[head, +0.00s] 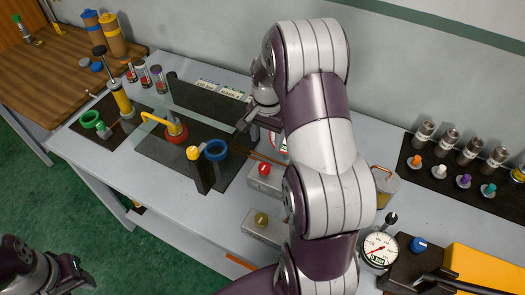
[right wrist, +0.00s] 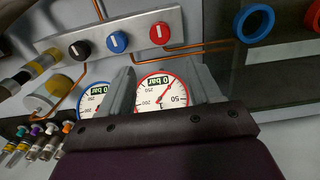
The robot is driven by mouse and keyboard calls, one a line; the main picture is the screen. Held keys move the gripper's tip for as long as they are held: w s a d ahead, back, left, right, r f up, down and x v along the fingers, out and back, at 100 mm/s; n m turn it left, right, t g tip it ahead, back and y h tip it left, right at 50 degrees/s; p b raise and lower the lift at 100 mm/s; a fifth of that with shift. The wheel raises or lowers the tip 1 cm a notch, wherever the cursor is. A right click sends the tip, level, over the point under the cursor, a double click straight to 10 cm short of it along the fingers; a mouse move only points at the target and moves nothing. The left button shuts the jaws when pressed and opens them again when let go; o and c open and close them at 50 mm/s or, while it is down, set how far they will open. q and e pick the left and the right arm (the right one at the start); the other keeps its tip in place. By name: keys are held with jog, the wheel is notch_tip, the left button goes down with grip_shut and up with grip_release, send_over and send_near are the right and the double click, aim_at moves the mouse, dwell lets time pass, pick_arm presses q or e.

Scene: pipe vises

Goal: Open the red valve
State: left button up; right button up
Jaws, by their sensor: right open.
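The red valve (head: 263,169) is a small round red knob on a grey block, left of my right arm in the head view. In the right wrist view, the red valve (right wrist: 160,33) shows a white mark and sits at the right end of a row with a blue and a black knob. My right gripper (head: 258,122) is open and empty. In the right wrist view its two fingers (right wrist: 155,85) stand on either side of a red-rimmed gauge (right wrist: 160,97) reading 0 bar, apart from the red valve. Only part of my left arm shows, at lower left.
A blue ring (head: 216,150) stands left of the red valve. A copper pipe (right wrist: 200,47) runs from the valve block. A blue-rimmed gauge (right wrist: 92,100) is beside the red-rimmed one. A yellow-brown knob (head: 262,219) sits on a nearer block.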

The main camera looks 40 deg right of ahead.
jog(key=p, duration=0.1)
send_over(264, 166)
jog(key=f, duration=0.4)
jog(key=s+f, duration=0.1)
jog(key=f, duration=0.1)
jog(key=shift+a, duration=0.3)
jog(key=f, duration=0.3)
jog(key=w+d+f+p, duration=0.1)
jog(key=f, duration=0.1)
jog(key=shift+s+a+r, duration=0.15)
jog(key=shift+a, duration=0.1)
jog(key=shift+c, duration=0.3)
pick_arm(q)
jog(key=shift+s+a+r, duration=0.15)
jog(key=shift+a+r, duration=0.1)
jog(key=shift+r, duration=0.25)
jog(key=shift+s+a+r, duration=0.1)
jog(key=shift+a+r, duration=0.15)
jog(key=shift+r, duration=0.25)
pick_arm(e)
jog(key=c, duration=1)
